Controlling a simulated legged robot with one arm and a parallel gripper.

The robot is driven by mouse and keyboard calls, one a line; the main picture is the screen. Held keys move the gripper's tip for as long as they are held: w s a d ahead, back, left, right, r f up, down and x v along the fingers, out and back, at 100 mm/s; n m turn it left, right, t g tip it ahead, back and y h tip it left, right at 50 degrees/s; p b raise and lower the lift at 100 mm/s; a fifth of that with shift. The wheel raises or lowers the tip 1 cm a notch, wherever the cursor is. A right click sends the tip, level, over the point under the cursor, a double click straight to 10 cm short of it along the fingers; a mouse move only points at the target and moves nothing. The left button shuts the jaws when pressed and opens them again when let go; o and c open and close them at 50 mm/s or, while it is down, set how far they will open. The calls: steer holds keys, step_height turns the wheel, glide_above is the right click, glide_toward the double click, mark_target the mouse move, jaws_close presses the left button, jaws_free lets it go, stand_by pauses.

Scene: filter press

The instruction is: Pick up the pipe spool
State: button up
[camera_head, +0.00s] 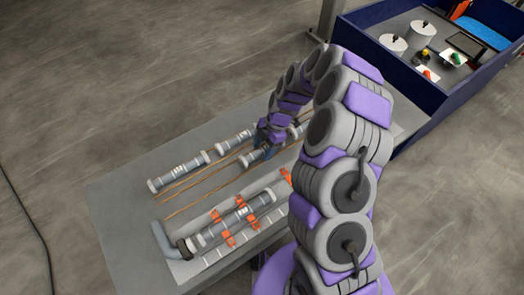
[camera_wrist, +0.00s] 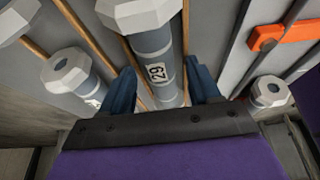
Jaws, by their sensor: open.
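Several grey pipe spools with pale flanged ends lie on the grey table. One pipe spool (camera_wrist: 154,60) with a small white number label lies between the blue fingers of my gripper (camera_wrist: 163,90) in the wrist view; the fingers stand apart on either side of it. Its near end is hidden by the gripper's body. In the head view my gripper (camera_head: 262,146) is low over the spools on the wooden rails, and my arm hides part of this area. Another pipe spool (camera_head: 180,172) lies to the left, and one (camera_head: 234,141) lies behind it.
Wooden rails (camera_head: 190,199) run between the spools. In front, a light fixture with orange clamps (camera_head: 221,219) holds a pipe assembly with a bent elbow (camera_head: 165,241). A blue-walled bin (camera_head: 407,80) with cans and small items stands at the upper right. The table's left end (camera_head: 115,215) is clear.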

jaws_close()
stand_by(0.5)
steer(key=shift+r, duration=0.1)
